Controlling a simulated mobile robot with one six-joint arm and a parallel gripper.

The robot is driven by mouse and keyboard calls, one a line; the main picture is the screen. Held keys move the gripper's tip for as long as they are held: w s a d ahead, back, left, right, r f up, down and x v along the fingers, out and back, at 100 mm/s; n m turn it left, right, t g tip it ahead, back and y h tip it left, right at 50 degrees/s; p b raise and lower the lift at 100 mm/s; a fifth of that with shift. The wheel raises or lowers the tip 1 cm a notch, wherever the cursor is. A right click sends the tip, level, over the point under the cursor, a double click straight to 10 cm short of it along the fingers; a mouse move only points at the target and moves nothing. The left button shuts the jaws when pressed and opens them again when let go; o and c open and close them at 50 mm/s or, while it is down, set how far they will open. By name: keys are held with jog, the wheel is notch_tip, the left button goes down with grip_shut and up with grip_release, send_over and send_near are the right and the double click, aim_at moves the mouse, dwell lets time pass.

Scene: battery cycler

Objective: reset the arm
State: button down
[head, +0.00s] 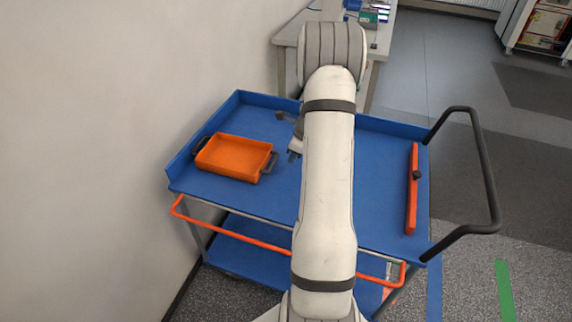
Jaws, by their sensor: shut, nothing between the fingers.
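My white arm (328,180) with dark bands reaches up and away over the blue cart (275,195) in the head view. Its far joint stands near the back of the cart. My gripper (293,154) shows only in part, at the left side of the arm above the cart top. It is shut and empty. Most of the gripper and wrist is hidden behind the arm.
An orange tray (233,158) with dark handles lies on the cart's left. An orange bar (412,188) lies at its right, beside the black push handle (484,170). A wall (130,120) borders the left. A table (380,45) with equipment stands behind. Floor is open at right.

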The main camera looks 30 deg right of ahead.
jog(key=v, duration=0.5)
